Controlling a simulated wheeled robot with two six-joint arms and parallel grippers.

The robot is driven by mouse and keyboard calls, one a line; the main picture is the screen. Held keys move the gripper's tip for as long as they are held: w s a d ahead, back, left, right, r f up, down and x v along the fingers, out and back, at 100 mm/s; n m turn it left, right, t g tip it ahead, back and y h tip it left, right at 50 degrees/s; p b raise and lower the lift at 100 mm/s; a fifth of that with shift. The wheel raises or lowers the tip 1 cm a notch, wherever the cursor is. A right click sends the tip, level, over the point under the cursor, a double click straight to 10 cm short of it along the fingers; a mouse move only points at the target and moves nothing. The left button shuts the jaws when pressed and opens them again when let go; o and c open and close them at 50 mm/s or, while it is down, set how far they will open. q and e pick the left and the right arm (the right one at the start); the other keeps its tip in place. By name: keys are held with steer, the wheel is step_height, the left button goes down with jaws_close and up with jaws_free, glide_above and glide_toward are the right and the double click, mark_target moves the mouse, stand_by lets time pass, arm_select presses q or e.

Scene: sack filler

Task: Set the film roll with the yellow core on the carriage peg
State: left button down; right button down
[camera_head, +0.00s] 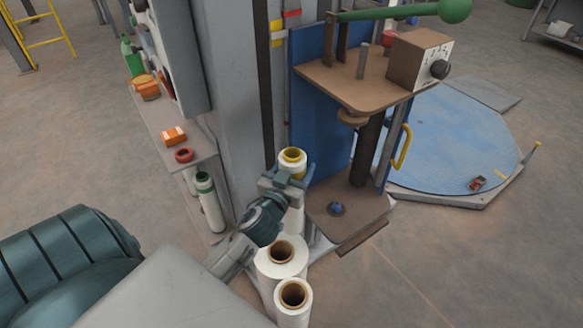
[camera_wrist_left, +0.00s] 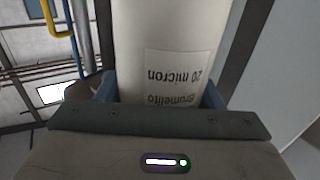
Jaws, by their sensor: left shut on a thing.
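The film roll with the yellow core (camera_head: 292,157) stands about upright in my left gripper (camera_head: 284,186). In the left wrist view, the gripper's fingers (camera_wrist_left: 165,100) are shut on both sides of the white roll (camera_wrist_left: 165,30), whose label reads upside down. The brown carriage (camera_head: 350,222) is just right of the roll. A short blue knob-like peg (camera_head: 337,208) stands on its lower plate, and a grey post (camera_head: 363,60) rises from its upper plate. I cannot tell which is the carriage peg. The roll is left of both. My right gripper is not in view.
Two white rolls with brown cores (camera_head: 281,252) (camera_head: 294,295) stand below the gripper. A grey column (camera_head: 232,90) and a shelf (camera_head: 165,125) are left. A green lever (camera_head: 390,13) crosses above the carriage, and a blue turntable (camera_head: 450,140) lies beyond.

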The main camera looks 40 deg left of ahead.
arm_select(q)
steer(key=w+d, duration=0.3)
steer(key=w, duration=0.5)
steer(key=w+d, duration=0.3)
steer(key=w, duration=0.6)
steer(key=shift+w+p, duration=0.25)
steer(key=shift+p, duration=0.1)
stand_by(0.6)
steer(key=shift+d, duration=0.1)
steer(key=shift+b, duration=0.3)
steer(key=shift+b, duration=0.3)
stand_by(1.0)
steer(key=shift+f, duration=0.15)
